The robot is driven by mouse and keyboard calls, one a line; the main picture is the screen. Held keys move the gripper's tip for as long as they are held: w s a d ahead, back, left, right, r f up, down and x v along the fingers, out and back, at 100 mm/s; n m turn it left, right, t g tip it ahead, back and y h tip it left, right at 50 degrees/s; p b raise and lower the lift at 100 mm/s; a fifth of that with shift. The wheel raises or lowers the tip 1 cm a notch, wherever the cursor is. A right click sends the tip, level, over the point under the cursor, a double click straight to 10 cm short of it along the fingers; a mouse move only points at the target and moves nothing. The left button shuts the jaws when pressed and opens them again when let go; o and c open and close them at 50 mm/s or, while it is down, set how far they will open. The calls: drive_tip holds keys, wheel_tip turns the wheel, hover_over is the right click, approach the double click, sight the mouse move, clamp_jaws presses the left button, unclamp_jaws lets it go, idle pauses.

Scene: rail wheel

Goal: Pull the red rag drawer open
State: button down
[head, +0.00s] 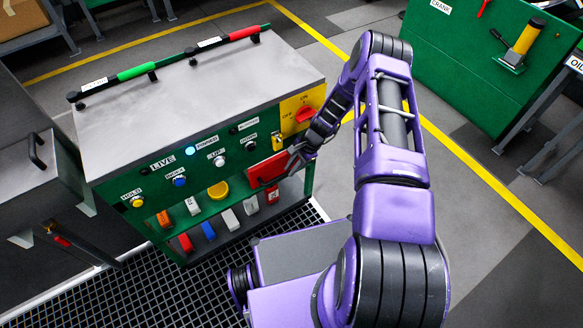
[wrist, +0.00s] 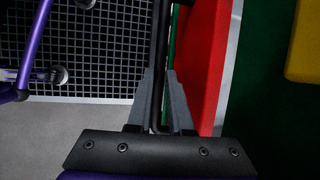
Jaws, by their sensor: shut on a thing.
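The red drawer front (head: 266,169) is at the lower right of the green cabinet's (head: 196,178) front face. It also shows in the wrist view as a red panel (wrist: 203,62) with a pale grey edge. My gripper (head: 294,162) is at the right part of the drawer front. In the wrist view, my gripper's fingers (wrist: 159,104) are closed around a dark bar handle (wrist: 161,60) in front of the red panel. I cannot tell how far the drawer stands out from the cabinet; my arm and gripper hide part of its right side.
A green crank panel (head: 470,70) stands at the right. Grey floor is clear between them.

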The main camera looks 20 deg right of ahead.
drive_tip(key=s+d+p, duration=0.1)
drive_tip(key=s+d, duration=0.1)
drive_tip(key=s, duration=0.5)
drive_tip(key=s+d+p, duration=0.1)
drive_tip(key=s+d, duration=0.1)
drive_tip(key=s, duration=0.5)
drive_tip(key=shift+s+d, duration=0.15)
drive_tip(key=shift+d, duration=0.2)
drive_tip(key=c, duration=0.8)
unclamp_jaws()
drive_tip(key=shift+c, duration=0.2)
drive_tip(key=w+p+v, duration=0.1)
drive_tip(key=p+v, duration=0.1)
drive_tip(key=v, duration=1.5)
drive_tip(key=shift+s+r+p, duration=0.2)
drive_tip(key=shift+s+p, duration=0.1)
drive_tip(key=shift+s, duration=0.15)
